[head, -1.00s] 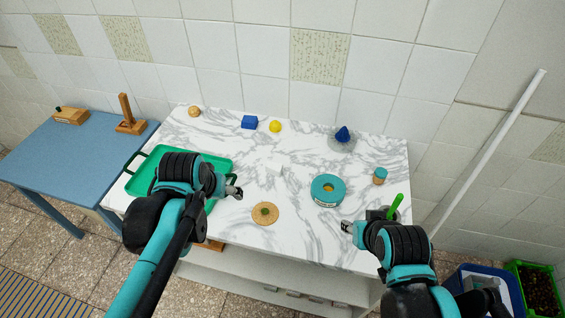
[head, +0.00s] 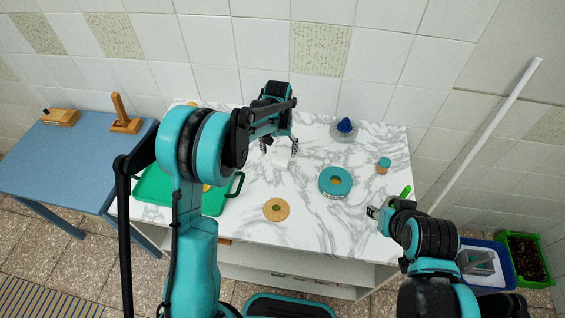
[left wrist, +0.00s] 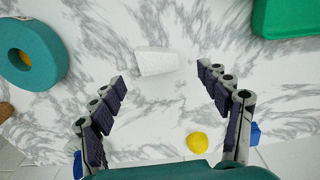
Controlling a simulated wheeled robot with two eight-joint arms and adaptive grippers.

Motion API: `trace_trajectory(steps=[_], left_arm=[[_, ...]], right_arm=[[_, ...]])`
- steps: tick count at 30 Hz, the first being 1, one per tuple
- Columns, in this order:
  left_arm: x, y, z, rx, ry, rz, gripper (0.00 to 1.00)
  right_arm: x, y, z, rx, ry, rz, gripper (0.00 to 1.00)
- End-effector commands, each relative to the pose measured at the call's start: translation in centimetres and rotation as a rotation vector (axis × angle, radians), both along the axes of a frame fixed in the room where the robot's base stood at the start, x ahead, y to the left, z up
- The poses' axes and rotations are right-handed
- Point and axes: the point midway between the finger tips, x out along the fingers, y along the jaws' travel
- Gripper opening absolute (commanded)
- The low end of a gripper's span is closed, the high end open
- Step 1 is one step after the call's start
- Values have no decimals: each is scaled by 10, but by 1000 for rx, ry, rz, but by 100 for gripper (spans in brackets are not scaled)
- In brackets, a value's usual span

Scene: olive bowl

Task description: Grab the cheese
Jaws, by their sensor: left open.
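A white block with a rough surface (left wrist: 155,62), which looks like the cheese, lies on the marble-patterned table in the left wrist view. It is hard to make out against the white table in the head view. My left gripper (head: 279,148) is open and points down over the back middle of the table. In the left wrist view its spread fingers (left wrist: 162,76) have the block between and just beyond their tips, with no visible contact. My right gripper (head: 372,212) is over the table's right front; its jaw opening is too small to judge.
A teal ring (head: 324,185) and a round wooden piece (head: 270,212) lie in front. A green tray (head: 150,201) is at left, partly behind my left arm. A blue item in a glass dish (head: 344,127) is back right. A yellow ball (left wrist: 197,142) lies near the left gripper.

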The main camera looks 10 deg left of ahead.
Motion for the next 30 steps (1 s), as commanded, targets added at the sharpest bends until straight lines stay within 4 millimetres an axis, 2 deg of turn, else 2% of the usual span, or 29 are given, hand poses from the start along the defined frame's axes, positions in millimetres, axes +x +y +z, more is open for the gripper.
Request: trace_trajectory(steps=[7, 13, 21, 27, 30], left_arm=[[0, -2, -27, 0, -1, 0, 76], [1, -3, -57, 0, -2, 0, 76], [0, -3, -62, 0, -2, 0, 76], [0, -3, -61, 0, -2, 0, 23], [0, -3, -61, 0, -2, 0, 20]], right_arm=[[0, 0, -8, 0, 0, 0, 40], [0, 0, -16, 0, 0, 0, 40], [0, 0, -16, 0, 0, 0, 40], [0, 0, -16, 0, 0, 0, 40], [0, 0, -16, 0, 0, 0, 40]])
